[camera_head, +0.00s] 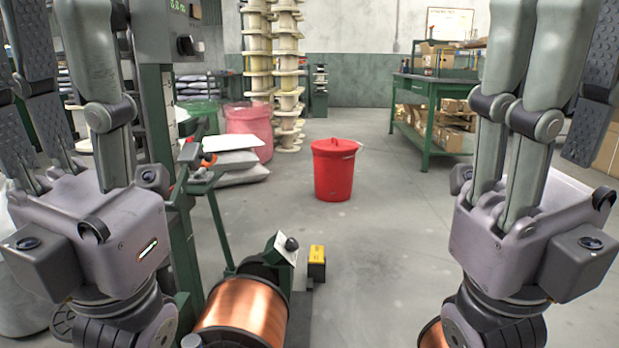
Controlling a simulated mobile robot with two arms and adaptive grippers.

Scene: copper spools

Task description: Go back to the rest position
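My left gripper (62,70) is upright at the left edge, its fingers pointing up and spread apart, with nothing between them. My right gripper (572,75) is upright at the right edge in the same way, open and empty. The top ends of the fingers are cut off by the frame. A copper spool (243,308) lies below and between the grippers, on a green machine, apart from both. A second copper piece (433,334) shows at the bottom edge, mostly hidden by my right arm.
A red lidded bin (333,170) stands on open floor ahead. A green bench (428,120) with boxes is at the back right. Stacked pale spools (288,75) stand at the back. A green machine column (157,110) rises close to my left gripper. A yellow box (317,262) sits ahead of the spool.

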